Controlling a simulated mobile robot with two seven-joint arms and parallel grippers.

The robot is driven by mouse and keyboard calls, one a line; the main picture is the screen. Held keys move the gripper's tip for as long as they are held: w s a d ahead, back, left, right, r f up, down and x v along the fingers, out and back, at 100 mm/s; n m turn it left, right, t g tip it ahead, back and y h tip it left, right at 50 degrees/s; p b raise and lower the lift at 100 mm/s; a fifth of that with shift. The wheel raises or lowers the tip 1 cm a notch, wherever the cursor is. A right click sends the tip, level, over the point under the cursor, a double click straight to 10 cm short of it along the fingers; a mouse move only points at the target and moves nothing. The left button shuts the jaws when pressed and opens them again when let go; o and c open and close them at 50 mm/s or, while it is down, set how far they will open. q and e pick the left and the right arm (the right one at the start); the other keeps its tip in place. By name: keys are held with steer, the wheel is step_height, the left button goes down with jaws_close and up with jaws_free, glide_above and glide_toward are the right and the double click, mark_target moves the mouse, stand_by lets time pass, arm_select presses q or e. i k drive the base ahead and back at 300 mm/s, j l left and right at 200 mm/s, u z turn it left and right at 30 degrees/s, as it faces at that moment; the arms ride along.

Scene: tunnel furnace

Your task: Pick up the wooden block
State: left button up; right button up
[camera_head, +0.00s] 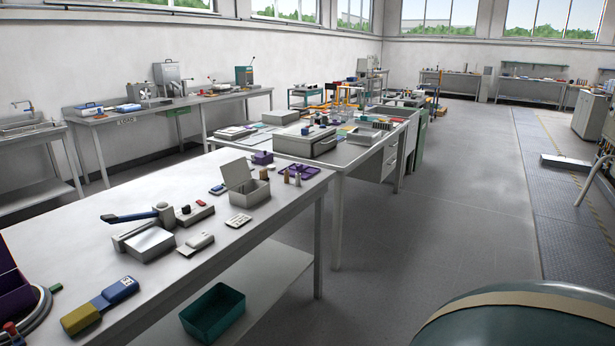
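I cannot make out a wooden block for sure. Two small tan upright pieces (287,176) stand on the near white table (160,205) by a purple tray (305,170); they are too small to tell whether they are wood. Neither of my grippers shows in the head view.
An open grey box (246,186), a lever device (150,240) and a blue-and-yellow tool (100,306) are on the near table. A green bin (213,312) is on its lower shelf. A dark green rounded object (520,318) fills the lower right. Grey floor (440,220) is open right of the tables.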

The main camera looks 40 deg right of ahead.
mark_target(263, 173)
steer(key=z, duration=1.2)
steer(key=j+z, duration=0.25)
steer(key=j, duration=0.95)
steer(key=i+j, duration=0.25)
steer(key=j, duration=0.15)
steer(key=i+j+z, duration=0.15)
steer(key=j, duration=0.25)
steer(key=i, duration=0.05)
